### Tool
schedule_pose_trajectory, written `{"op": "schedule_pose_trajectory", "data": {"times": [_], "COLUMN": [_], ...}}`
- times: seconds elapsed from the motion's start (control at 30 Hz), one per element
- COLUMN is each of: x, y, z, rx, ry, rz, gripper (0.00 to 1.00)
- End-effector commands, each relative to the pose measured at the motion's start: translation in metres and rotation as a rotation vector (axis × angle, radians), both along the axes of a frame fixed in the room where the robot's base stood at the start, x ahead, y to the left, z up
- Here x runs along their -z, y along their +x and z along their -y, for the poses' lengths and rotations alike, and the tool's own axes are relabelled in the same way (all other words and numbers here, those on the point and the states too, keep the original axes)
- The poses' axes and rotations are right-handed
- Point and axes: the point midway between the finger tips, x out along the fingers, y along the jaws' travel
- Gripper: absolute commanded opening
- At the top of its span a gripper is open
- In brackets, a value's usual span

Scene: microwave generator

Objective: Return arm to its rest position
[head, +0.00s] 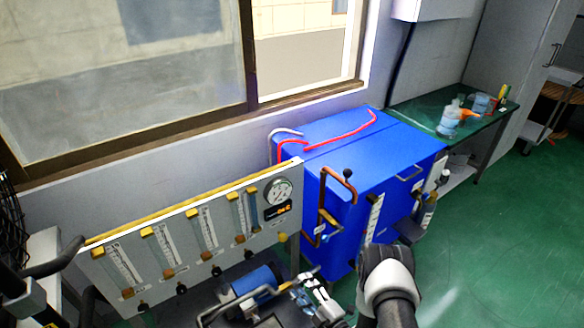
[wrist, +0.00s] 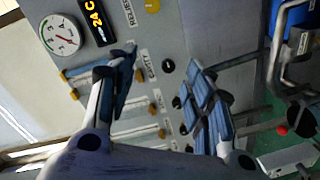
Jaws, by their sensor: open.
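My gripper (wrist: 166,98) shows in the wrist view with its two fingers spread apart and nothing between them. It faces the grey flowmeter panel, close to a round pressure gauge (wrist: 60,36) and a display reading 24 C (wrist: 95,18). In the head view my gripper (head: 318,300) is low in the middle, in front of the panel's right end. My arm (head: 388,280) comes up from the bottom edge beside the blue cabinet. Part of the gripper is hard to make out against the equipment behind it.
The flowmeter panel (head: 188,245) has several tubes and knobs. The blue cabinet (head: 395,165) with copper piping and a red hose (head: 340,134) stands behind my arm. A green bench (head: 425,108) holds bottles. Open green floor (head: 500,230) lies to the right.

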Motion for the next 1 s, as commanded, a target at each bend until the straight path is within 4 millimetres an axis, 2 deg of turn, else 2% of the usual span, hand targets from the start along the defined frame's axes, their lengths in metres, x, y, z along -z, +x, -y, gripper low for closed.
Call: {"op": "schedule_pose_trajectory", "data": {"times": [0.27,0.37,0.43,0.6,0.77,0.87,1.0], "x": [-0.044,-0.072,-0.098,-0.167,-0.235,-0.277,-0.331], "y": [0.059,0.084,0.101,0.124,0.120,0.105,0.068], "z": [0.012,0.022,0.031,0.057,0.081,0.096,0.112], "rx": [0.034,0.068,0.107,0.233,0.378,0.475,0.612], "ry": [-0.065,-0.090,-0.104,-0.116,-0.088,-0.050,0.025], "rz": [-0.109,-0.169,-0.222,-0.363,-0.490,-0.566,-0.671], "gripper": [0.47,0.47,0.47,0.47,0.47,0.47,0.47]}}
